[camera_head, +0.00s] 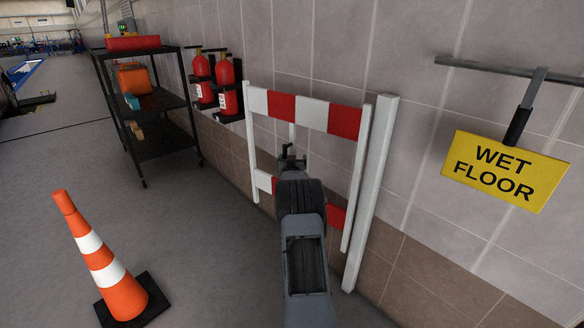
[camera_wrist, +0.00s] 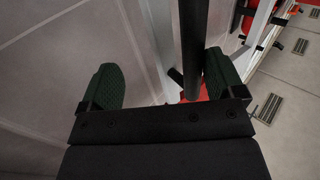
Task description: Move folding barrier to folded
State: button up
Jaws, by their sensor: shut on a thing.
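The folding barrier (camera_head: 313,113) has red and white striped rails and stands along the tiled wall, seen in the head view. A white frame post (camera_head: 355,185) is at its right side. My gripper (camera_head: 291,150) is in front of the middle of the barrier, between its upper and lower rails. In the wrist view, a dark upright bar (camera_wrist: 193,45) runs between the green finger pads of my gripper (camera_wrist: 162,62), close against the right pad. My gripper is shut on the barrier. My arm hides part of the lower rail.
A thicker white post (camera_head: 371,195) stands right of the barrier. A yellow wet floor sign (camera_head: 505,170) hangs at the right. Fire extinguishers (camera_head: 226,85) and a black shelf cart (camera_head: 155,102) are to the left. An orange cone (camera_head: 105,262) stands on the open floor.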

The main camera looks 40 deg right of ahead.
jog(key=shift+o, duration=0.8)
jog(key=s, duration=0.1)
jog(key=s+a, duration=0.1)
jog(key=shift+s, duration=0.35)
jog(key=shift+s+a+r, duration=0.1)
jog(key=shift+s+a, duration=0.05)
jog(key=shift+s, duration=0.55)
jog(key=c, duration=0.6)
jog(key=shift+s+a+p, duration=0.25)
jog(key=shift+a+p, duration=0.1)
jog(key=shift+a, duration=0.7)
jog(key=shift+c, duration=0.3)
